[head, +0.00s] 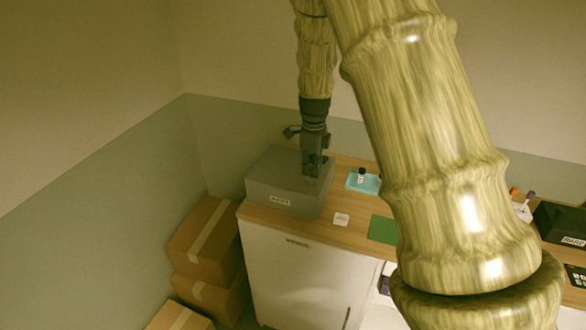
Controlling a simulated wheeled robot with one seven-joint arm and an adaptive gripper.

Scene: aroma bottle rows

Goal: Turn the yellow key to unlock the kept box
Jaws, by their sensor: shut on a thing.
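The kept box (268,177) is a dark grey box with a pale label reading "KEPT" on its front. It stands at the left end of the wooden counter in the head view. My gripper (312,172) points down at the right part of the box's top. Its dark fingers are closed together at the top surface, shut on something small. I cannot make out the yellow key's colour or shape; the fingers hide that spot, where the key appears to be held. The lid looks closed.
A small dark-capped bottle (361,175) stands on a light-blue mat (354,185). A black box (557,222) is far right. Cardboard boxes (205,242) are stacked left.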

